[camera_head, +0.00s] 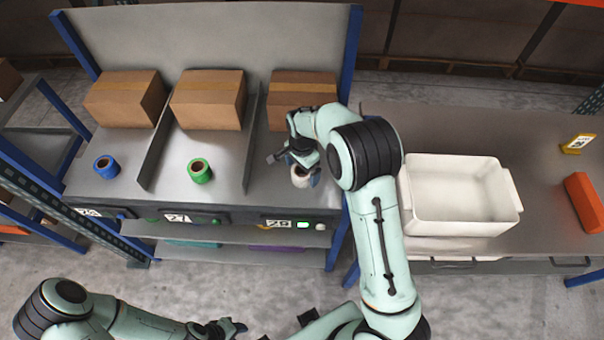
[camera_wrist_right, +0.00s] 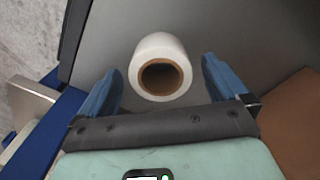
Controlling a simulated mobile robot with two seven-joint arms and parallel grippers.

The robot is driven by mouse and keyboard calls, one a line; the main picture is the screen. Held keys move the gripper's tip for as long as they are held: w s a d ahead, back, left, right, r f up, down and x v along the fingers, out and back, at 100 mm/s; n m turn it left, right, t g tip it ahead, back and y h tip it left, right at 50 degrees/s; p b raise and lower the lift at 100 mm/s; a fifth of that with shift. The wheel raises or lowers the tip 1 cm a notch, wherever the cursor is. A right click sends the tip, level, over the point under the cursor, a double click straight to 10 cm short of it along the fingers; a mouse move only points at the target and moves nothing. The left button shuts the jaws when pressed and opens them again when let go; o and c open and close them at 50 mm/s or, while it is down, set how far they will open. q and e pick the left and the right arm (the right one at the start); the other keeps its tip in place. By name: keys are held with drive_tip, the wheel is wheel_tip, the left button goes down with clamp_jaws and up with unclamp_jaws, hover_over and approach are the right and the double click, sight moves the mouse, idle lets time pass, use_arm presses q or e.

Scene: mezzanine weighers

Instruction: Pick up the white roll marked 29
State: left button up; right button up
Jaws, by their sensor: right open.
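The white roll (camera_head: 301,181) stands in the right lane of the grey sloped shelf, above the label 29 (camera_head: 278,224). My right gripper (camera_head: 298,165) is over it and hides much of it. In the right wrist view, the roll (camera_wrist_right: 158,45) shows its brown core, with the two blue fingers of my right gripper (camera_wrist_right: 160,68) apart on either side. No contact between fingers and roll shows. My left gripper (camera_head: 230,328) is low at the bottom of the head view, away from the shelf; its jaws are too small to read.
A green roll (camera_head: 194,171) and a blue roll (camera_head: 100,166) stand in the other lanes. Cardboard boxes (camera_head: 205,100) stand behind the rolls. A divider (camera_head: 250,140) runs left of the white roll. A white bin (camera_head: 432,223) and an orange box (camera_head: 585,203) are on the right table.

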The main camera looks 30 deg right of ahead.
wheel_tip(320, 180, down, 2)
drive_tip(key=shift+c, duration=0.3)
drive_tip(key=c, duration=1.1)
